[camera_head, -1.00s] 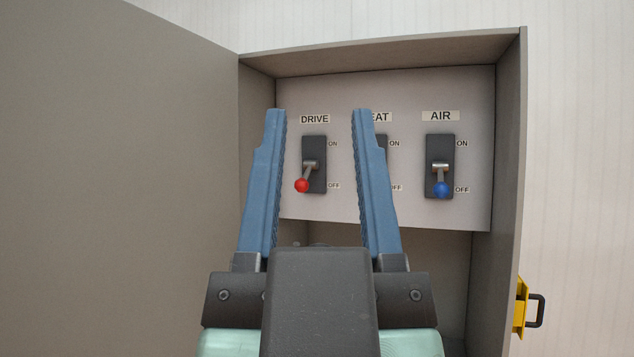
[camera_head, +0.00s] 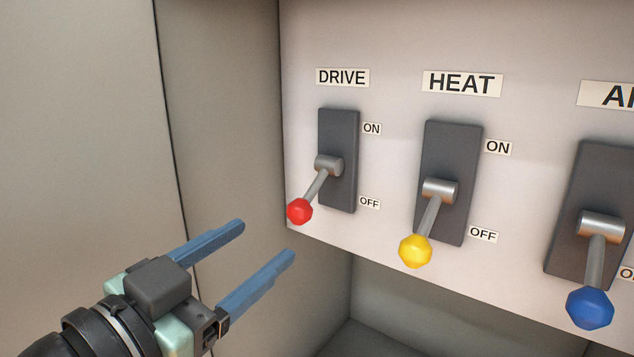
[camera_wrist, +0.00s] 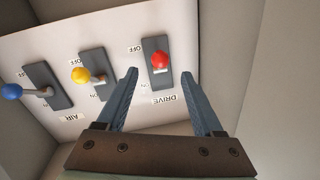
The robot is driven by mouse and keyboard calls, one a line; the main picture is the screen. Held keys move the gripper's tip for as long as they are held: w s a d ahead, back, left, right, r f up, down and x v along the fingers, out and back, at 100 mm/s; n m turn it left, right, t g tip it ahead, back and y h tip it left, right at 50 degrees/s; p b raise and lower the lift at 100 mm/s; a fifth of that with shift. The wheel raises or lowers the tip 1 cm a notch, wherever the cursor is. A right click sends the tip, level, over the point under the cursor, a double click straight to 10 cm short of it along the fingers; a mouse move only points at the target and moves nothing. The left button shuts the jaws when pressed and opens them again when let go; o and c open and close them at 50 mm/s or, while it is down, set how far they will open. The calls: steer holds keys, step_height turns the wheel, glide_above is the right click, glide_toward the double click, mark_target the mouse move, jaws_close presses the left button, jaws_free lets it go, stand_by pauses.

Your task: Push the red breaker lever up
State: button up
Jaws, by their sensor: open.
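The red breaker lever (camera_head: 300,211) is a grey rod with a red knob under the DRIVE label. It points down and outward, toward OFF. My gripper (camera_head: 266,240) is open and empty, with two blue fingers pointing at the panel. Its fingertips are just left of and below the red knob in the head view, apart from it. In the wrist view, which shows the panel upside down, the red knob (camera_wrist: 160,60) appears between the fingertips (camera_wrist: 159,73), beyond them. I cannot tell the exact gap in depth.
The yellow HEAT lever (camera_head: 415,250) and the blue AIR lever (camera_head: 590,307) also point down, to the right of the red one. The box's left side wall (camera_head: 225,130) is close to my gripper. The space below the panel is open.

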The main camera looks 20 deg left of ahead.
mark_target(297, 212)
steer(key=p+x, duration=0.5)
steer(key=x, duration=0.6)
steer(key=shift+w+d+r, duration=0.1)
steer(key=shift+r, duration=0.1)
steer(key=shift+w+d+f+p, duration=0.15)
steer(key=shift+w+p, duration=0.2)
steer(key=shift+w, duration=0.3)
jaws_close()
stand_by(0.4)
